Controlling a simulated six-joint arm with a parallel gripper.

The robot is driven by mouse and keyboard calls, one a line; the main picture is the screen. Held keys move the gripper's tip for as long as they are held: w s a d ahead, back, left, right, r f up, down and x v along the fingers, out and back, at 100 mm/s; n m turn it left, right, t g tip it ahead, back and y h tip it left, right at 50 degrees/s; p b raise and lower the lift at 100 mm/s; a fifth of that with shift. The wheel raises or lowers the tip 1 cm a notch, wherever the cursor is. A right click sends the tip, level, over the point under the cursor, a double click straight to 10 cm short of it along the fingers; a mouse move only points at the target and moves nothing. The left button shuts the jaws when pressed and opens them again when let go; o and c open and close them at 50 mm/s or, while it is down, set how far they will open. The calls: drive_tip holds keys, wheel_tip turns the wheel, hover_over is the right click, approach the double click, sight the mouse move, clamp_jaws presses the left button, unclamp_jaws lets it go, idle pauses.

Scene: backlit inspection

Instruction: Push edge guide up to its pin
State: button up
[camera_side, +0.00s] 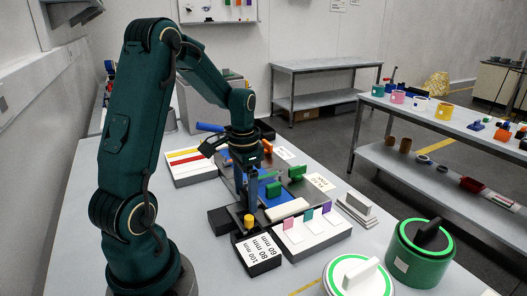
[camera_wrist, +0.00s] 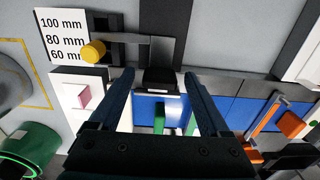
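A yellow round-topped pin (camera_wrist: 93,50) stands by a white label (camera_wrist: 62,38) reading 100, 80 and 60 mm; the side view also shows the pin (camera_side: 248,220). A grey bar with a dark block (camera_wrist: 160,78), which looks like the edge guide, lies to the right of the pin in the wrist view, with a visible gap between them. My gripper (camera_wrist: 159,76) is open, its two fingers apart with the dark block showing between their tips. In the side view my gripper (camera_side: 248,206) points down close behind the pin; contact cannot be told.
A blue panel (camera_wrist: 230,108) with green and orange clamps lies around the guide. A white block with coloured tabs (camera_side: 312,232) stands to the right in the side view. Green-ringed round containers (camera_side: 420,262) stand at the front right. Bare table lies at the front left.

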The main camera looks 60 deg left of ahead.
sight(245, 192)
drive_tip(key=shift+r, duration=0.1)
drive_tip(key=shift+r, duration=2.5)
drive_tip(key=shift+w+d+r, duration=0.1)
drive_tip(key=shift+d, duration=0.1)
drive_tip(key=s+d+r+m+t, duration=0.1)
drive_tip(key=d+r+m+t, duration=0.2)
drive_tip(key=d+r, duration=0.55)
drive_tip(key=s+d+f+n+t, duration=0.2)
drive_tip(key=s+d+n, duration=0.1)
drive_tip(key=s+d, duration=0.3)
drive_tip(key=shift+s+d+f+t, duration=0.3)
drive_tip(key=shift+s+d, duration=0.05)
drive_tip(key=shift+d, duration=0.25)
